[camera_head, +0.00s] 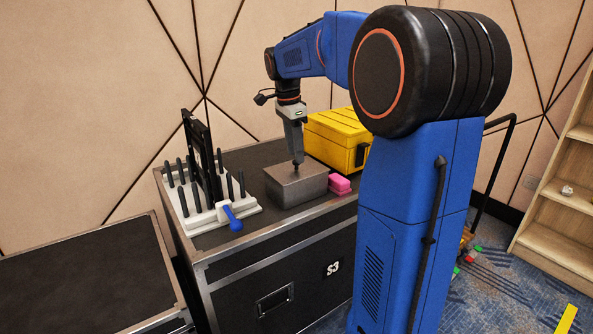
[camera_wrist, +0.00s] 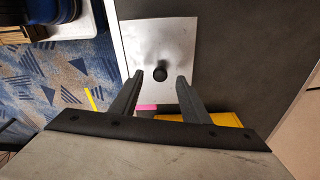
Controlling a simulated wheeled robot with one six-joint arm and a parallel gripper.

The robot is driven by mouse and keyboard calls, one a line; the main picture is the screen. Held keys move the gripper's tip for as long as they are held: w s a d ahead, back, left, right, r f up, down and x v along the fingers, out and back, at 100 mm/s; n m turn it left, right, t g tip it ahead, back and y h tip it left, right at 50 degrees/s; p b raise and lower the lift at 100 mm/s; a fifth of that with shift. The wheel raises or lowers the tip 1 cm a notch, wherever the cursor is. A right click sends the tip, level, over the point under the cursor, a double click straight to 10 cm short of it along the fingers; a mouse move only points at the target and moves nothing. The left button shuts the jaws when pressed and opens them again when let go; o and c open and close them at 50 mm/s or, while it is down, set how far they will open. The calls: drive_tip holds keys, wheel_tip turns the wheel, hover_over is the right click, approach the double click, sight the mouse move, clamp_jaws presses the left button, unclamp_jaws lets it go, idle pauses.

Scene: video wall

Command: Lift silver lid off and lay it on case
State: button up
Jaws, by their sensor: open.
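The silver lid (camera_wrist: 180,38) with its dark round knob (camera_wrist: 160,74) shows in the wrist view. It sits on top of a grey box (camera_head: 297,190) on the black case (camera_head: 280,251) marked S3. My gripper (camera_head: 297,160) points down over the box in the head view, its tips close to the knob. In the wrist view my gripper (camera_wrist: 158,82) is open, one finger on each side of the knob's lower edge. I cannot tell whether the fingers touch the knob.
A yellow toolbox (camera_head: 335,136) and a pink block (camera_head: 340,184) stand right of the box. A white rack (camera_head: 187,222) with black pegs and a blue-handled tool (camera_head: 232,217) stand left. A lower black case (camera_head: 85,277) is at far left, its top clear.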

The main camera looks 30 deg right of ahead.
sight(296, 165)
drive_tip(key=shift+d+f, duration=0.15)
drive_tip(key=shift+f, duration=1)
clamp_jaws()
